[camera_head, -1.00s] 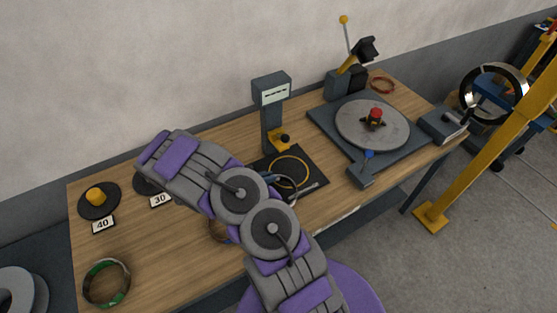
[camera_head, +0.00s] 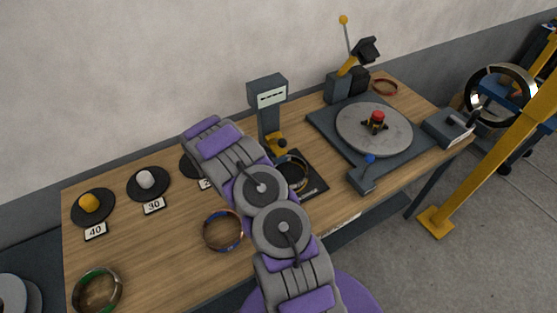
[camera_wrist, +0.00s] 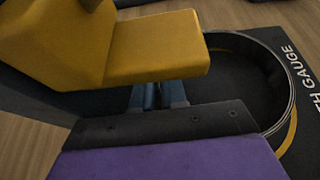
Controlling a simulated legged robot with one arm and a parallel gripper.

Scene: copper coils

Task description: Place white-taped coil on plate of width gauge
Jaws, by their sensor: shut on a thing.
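The width gauge (camera_head: 268,92) stands on the bench with its black plate (camera_head: 316,188) at its foot. The plate, lettered "TH GAUGE" where visible, also shows in the wrist view (camera_wrist: 308,98). A dark-looking coil (camera_wrist: 291,98) stands over the plate, partly across the yellow ring mark; it also shows in the head view (camera_head: 306,174). Whether it touches the plate is unclear, and I see no white tape. My gripper (camera_wrist: 158,95) is shut on the coil, close under the gauge's yellow jaw (camera_wrist: 150,50). The grip point is mostly hidden; my arm hides the gripper in the head view.
A blue-taped coil (camera_head: 223,230) and a green-taped coil (camera_head: 97,291) lie on the bench at left, with marked posts (camera_head: 90,203) behind. A turntable (camera_head: 358,128) is at right. A red coil (camera_head: 385,87) lies at the back. Open wood lies front left.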

